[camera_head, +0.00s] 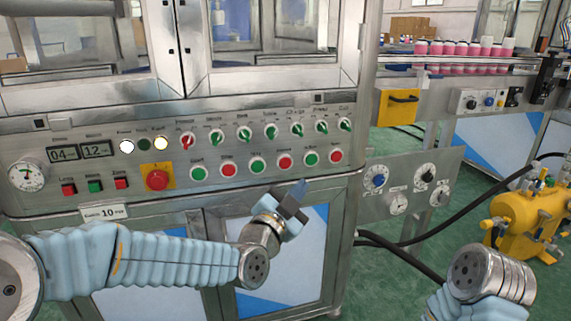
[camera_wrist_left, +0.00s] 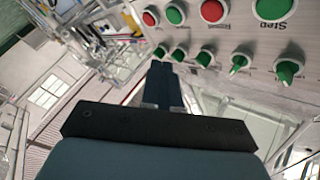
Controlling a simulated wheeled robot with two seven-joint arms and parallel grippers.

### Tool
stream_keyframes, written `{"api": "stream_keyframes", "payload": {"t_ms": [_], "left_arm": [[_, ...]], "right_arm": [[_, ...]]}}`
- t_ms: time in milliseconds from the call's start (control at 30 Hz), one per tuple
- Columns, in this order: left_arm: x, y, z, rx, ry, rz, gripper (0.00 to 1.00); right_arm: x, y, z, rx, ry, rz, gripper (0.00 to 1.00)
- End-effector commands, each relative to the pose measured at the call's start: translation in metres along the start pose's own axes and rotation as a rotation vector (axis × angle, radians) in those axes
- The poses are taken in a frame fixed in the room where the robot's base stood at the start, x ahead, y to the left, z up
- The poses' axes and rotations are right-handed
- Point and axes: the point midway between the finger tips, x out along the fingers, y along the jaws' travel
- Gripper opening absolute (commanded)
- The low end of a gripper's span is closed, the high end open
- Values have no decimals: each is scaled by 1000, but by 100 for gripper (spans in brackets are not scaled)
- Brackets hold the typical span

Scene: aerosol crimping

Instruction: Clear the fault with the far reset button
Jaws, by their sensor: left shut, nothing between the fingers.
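A row of green and red push buttons runs along the steel panel (camera_head: 60,147). At its right end is a red button (camera_head: 336,155), with a green button (camera_head: 311,158) and another red button (camera_head: 285,161) to its left. The small labels are hard to read, so I cannot tell for sure which is the far reset. My left gripper (camera_head: 300,187) is shut and empty, just below and in front of the right part of this row. In the left wrist view its dark fingers (camera_wrist_left: 166,68) point towards the panel, apart from the end red button (camera_wrist_left: 150,17). My right gripper is out of view.
Green-handled selector knobs (camera_head: 296,128) sit above the buttons. A red emergency stop (camera_head: 157,179) on a yellow plate is at left. A side panel with dials (camera_head: 376,179) and a yellow pump unit (camera_head: 525,225) stand at right, with black hoses near the floor.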

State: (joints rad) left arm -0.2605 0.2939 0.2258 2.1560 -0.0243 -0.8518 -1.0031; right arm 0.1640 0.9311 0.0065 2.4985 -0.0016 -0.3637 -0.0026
Motion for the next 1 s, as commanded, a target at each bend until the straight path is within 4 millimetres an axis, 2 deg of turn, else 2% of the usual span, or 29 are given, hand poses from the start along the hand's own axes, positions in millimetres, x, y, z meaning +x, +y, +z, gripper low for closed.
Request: {"api": "stream_keyframes", "payload": {"t_ms": [400,600,1000], "left_arm": [[39,-30,27,-2,-4,0,0],[52,-37,40,-1,-2,0,0],[58,-42,43,-1,-2,0,0]], "right_arm": [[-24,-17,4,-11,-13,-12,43],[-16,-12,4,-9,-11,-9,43],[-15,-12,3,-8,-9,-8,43]]}}
